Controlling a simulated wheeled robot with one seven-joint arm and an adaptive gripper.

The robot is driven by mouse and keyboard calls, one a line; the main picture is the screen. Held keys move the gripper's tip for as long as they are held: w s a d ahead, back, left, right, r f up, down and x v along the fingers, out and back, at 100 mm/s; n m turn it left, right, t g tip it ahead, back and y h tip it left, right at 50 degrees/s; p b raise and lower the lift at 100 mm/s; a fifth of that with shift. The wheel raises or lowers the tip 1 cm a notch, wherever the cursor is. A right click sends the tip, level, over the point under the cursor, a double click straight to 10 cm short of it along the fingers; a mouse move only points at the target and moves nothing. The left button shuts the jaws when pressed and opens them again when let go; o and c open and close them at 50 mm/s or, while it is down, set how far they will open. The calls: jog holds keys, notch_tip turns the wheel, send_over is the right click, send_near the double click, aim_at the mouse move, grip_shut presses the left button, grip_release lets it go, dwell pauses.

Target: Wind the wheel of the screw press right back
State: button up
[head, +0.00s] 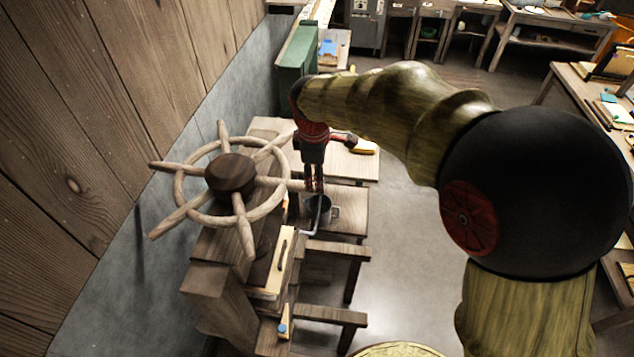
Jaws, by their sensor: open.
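The wheel (232,174) of the screw press is wooden, with a dark round hub and several spokes that stick out past its ring. It sits on top of the wooden press body (215,290) at left of centre in the head view. My gripper (314,186) points down just right of the wheel, at the end of one spoke. Its fingers are open. I cannot tell whether the fingers stand around the spoke end or only beside it. My arm comes in from the right and covers part of the view.
A plank wall (110,90) stands close on the left. Below my gripper are a dark cup (319,203) and a small wooden table (345,222). A green box (296,55) stands behind. Workbenches (545,20) line the back right. The grey floor (405,235) between is clear.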

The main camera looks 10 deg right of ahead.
jog(key=r, duration=0.2)
jog(key=s+r, duration=0.1)
jog(key=r, duration=0.2)
jog(key=shift+a+r, duration=0.2)
jog(key=shift+r, duration=0.15)
jog(key=s+d+f+m+t+b, duration=0.1)
jog(key=s+d+f+m+b, duration=0.2)
jog(key=s+f+m+b, duration=0.2)
jog(key=s+d+f+m+t+b, duration=0.1)
jog(key=s+d+f+m+b, duration=0.3)
jog(key=s+b, duration=0.5)
jog(key=s+d+f+m+t+b, duration=0.1)
jog(key=s+d+f+m+b, duration=0.3)
jog(key=s, duration=0.7)
jog(key=shift+s+d+f+m+y+b, duration=0.15)
jog(key=shift+s+f+m+y+b, duration=0.2)
jog(key=shift+f+m+b, duration=1.1)
